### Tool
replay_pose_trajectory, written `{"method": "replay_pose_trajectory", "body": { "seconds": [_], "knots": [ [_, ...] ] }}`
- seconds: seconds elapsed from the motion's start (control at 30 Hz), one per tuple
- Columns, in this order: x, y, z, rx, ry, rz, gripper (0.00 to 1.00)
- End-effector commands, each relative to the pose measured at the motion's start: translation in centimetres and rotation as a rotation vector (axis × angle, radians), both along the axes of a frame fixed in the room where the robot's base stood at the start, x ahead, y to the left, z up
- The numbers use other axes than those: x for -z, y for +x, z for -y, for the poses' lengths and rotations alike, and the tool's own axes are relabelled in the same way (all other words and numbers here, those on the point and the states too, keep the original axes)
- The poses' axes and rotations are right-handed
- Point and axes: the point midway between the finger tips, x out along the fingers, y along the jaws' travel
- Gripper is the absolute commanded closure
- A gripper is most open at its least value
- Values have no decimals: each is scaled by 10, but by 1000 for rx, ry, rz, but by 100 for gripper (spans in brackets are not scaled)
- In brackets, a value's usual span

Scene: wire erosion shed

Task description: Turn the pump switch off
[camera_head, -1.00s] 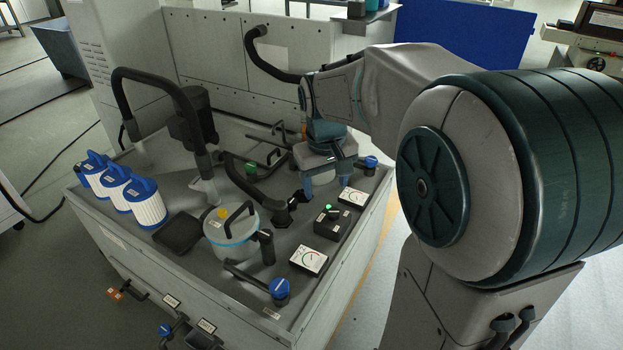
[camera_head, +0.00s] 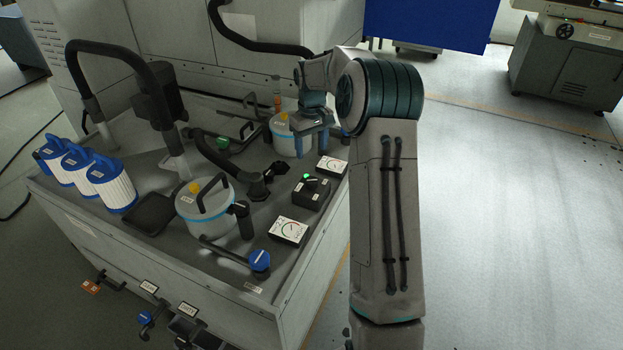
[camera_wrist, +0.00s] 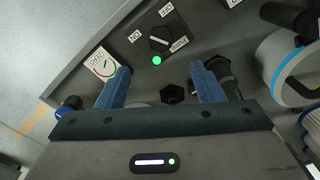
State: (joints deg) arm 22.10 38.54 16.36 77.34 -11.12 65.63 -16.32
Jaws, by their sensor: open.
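The pump switch (camera_head: 311,189) is a small black box with a dark rotary knob and a lit green lamp, on the front right of the grey tank top. The wrist view shows its knob (camera_wrist: 160,42) with white labels around it and the green lamp (camera_wrist: 157,60) lit below. I cannot tell for sure which label the knob points to. My gripper (camera_head: 312,145) is open and empty, with blue fingers pointing down, behind and above the switch. In the wrist view the switch lies ahead of the gap between the fingertips (camera_wrist: 161,70), apart from them.
Two gauges (camera_head: 289,230) (camera_head: 332,166) flank the switch. Two lidded canisters (camera_head: 207,210) (camera_head: 292,136) and a black hose fitting (camera_head: 252,186) stand nearby. A blue-handled valve (camera_head: 259,261) is at the front corner. Several white-and-blue filters (camera_head: 112,184) stand at left. Floor (camera_head: 490,220) at right is clear.

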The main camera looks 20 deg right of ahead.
Motion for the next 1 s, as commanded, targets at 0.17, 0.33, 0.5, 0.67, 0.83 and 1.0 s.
{"method": "replay_pose_trajectory", "body": {
  "seconds": [0.17, 0.33, 0.5, 0.67, 0.83, 1.0],
  "knots": [
    [39, -1, 0, 0, 2, -6, 39],
    [75, -1, -1, 0, 2, -5, 39],
    [103, -1, -1, 0, 1, -3, 39],
    [116, -1, -1, 0, 1, -1, 39],
    [120, -1, -1, 0, 1, -1, 39],
    [120, -1, -1, 0, 0, -1, 39]
  ]
}}
